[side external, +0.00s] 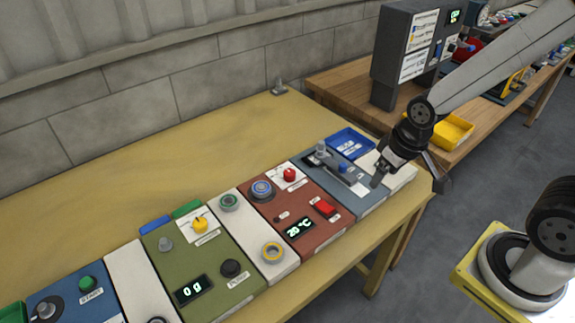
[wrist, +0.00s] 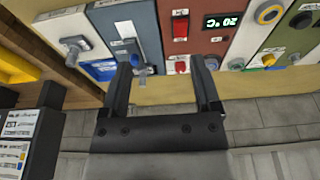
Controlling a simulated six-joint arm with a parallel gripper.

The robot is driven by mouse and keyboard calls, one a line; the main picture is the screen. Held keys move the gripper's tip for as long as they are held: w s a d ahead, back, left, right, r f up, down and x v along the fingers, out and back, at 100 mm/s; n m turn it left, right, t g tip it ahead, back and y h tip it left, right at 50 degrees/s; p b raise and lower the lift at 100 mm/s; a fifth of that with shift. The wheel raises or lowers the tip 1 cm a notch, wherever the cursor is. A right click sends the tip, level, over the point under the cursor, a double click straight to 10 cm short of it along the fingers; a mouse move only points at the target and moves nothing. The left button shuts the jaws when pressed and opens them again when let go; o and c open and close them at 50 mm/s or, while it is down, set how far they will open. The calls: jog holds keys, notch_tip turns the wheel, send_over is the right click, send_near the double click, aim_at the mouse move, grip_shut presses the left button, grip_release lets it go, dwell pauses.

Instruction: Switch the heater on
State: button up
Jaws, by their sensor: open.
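The heater is the red-brown module (side external: 283,215) with a lit display (side external: 299,229) reading 20 °C. A red rocker switch (side external: 325,208) sits near its front right. It also carries a red knob (side external: 289,174) and a round blue-ringed part (side external: 262,189). In the wrist view the red switch (wrist: 180,27) and display (wrist: 222,20) are both visible. My gripper (side external: 408,183) is open and empty, above the right end of the row, apart from the switch. In the wrist view its fingertips (wrist: 161,64) span the blue-grey module's edge and the heater's edge.
A blue-grey module (side external: 345,188) with a lever and blue tray (side external: 350,144) stands right of the heater. A white strip and green scale module (side external: 205,262) stand left. A yellow bin (side external: 452,131) sits on another bench.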

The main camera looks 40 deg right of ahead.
jog(key=shift+w+n, duration=0.2)
jog(key=shift+n, duration=0.1)
grip_shut()
jog(key=w+a+f+n+g, duration=0.1)
jog(key=w+a+n+g, duration=0.1)
jog(key=w+n, duration=0.4)
jog(key=w+a+f+n+g, duration=0.1)
jog(key=w+n, duration=0.4)
jog(key=n, duration=0.6)
jog(key=shift+w+a+g, duration=0.35)
jog(key=shift+w+g, duration=0.05)
jog(key=shift+g, duration=0.2)
